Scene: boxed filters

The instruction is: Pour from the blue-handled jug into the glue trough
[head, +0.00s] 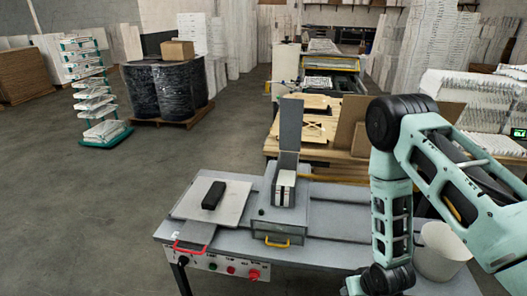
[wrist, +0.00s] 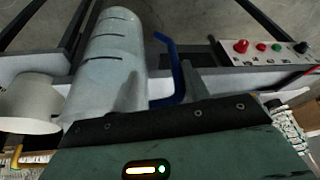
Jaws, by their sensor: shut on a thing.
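The pale jug (wrist: 110,65) with dark level marks fills the left middle of the wrist view. In the head view the jug is out of sight, and the end of my arm runs off the bottom edge. I cannot clearly identify the glue trough; a grey machine box (head: 280,222) with a yellow handle stands mid-bench.
A white tub (head: 440,250) stands at the bench's right, behind my arm; it also shows in the wrist view (wrist: 30,106). A black block (head: 213,195) lies on a pale board (head: 232,210) at left. Red and green buttons (head: 231,269) line the bench front.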

